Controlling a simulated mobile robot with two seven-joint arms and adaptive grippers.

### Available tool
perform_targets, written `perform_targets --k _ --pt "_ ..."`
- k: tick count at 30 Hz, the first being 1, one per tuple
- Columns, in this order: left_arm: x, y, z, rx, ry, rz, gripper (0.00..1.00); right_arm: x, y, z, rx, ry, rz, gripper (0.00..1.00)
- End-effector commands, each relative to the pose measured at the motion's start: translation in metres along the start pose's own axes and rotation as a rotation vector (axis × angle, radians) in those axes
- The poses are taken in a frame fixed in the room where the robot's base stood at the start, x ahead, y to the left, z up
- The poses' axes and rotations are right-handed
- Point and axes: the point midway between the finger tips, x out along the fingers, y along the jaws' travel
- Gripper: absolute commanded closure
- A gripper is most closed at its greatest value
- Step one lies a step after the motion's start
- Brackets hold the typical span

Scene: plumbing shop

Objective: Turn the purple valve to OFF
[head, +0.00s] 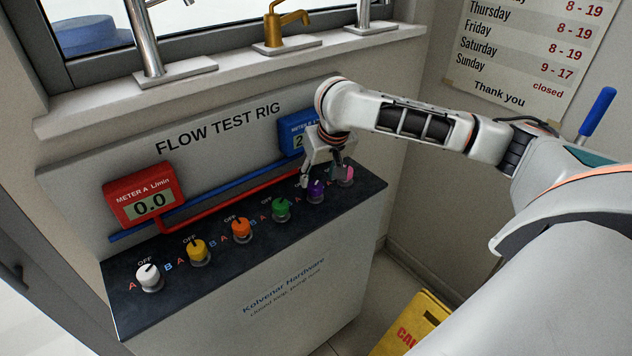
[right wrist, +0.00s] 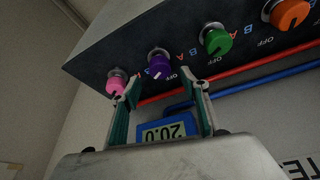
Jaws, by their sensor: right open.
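The purple valve (head: 316,190) is a round knob on the dark top panel of the flow test rig, between the green and pink knobs. It also shows in the right wrist view (right wrist: 158,66), with a dark pointer mark on its face; its label is hidden and I cannot tell its exact setting. My right gripper (head: 322,180) is just above the purple knob in the head view. In the right wrist view its fingers (right wrist: 160,82) are spread and empty, with the purple knob ahead between their tips and apparently clear of them. My left gripper is out of view.
A pink knob (right wrist: 116,82) sits close by one finger, and a green knob (head: 281,209) on the other side. Orange (head: 241,230), yellow and white knobs continue leftward. Red meter A (head: 144,196) reads 0.0. Blue meter B (head: 293,133) is partly hidden behind my gripper.

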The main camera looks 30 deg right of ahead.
Motion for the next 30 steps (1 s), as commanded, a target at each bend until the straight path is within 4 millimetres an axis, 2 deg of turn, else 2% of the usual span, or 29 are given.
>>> perform_targets --k 3,9,14,21,25,26,30 --pt "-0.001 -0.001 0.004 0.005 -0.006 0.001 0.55 0.021 0.000 0.001 0.001 -0.003 0.000 0.55" --pt "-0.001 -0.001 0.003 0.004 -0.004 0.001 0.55 0.044 -0.001 0.000 0.001 -0.001 -0.001 0.55" --pt "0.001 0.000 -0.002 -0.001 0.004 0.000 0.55 0.052 0.000 0.000 -0.001 0.000 0.000 0.55" --pt "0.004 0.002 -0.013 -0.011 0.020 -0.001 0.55 0.052 0.000 0.000 -0.001 0.001 -0.001 0.55" --pt "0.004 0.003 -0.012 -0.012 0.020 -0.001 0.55 0.052 0.000 0.000 -0.001 0.001 -0.001 0.89" --pt "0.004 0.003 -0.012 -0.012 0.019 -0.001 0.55 0.052 0.000 0.000 0.000 0.001 -0.001 0.93" --pt "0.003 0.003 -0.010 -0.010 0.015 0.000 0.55 0.052 0.000 0.000 -0.001 0.001 -0.001 0.93"
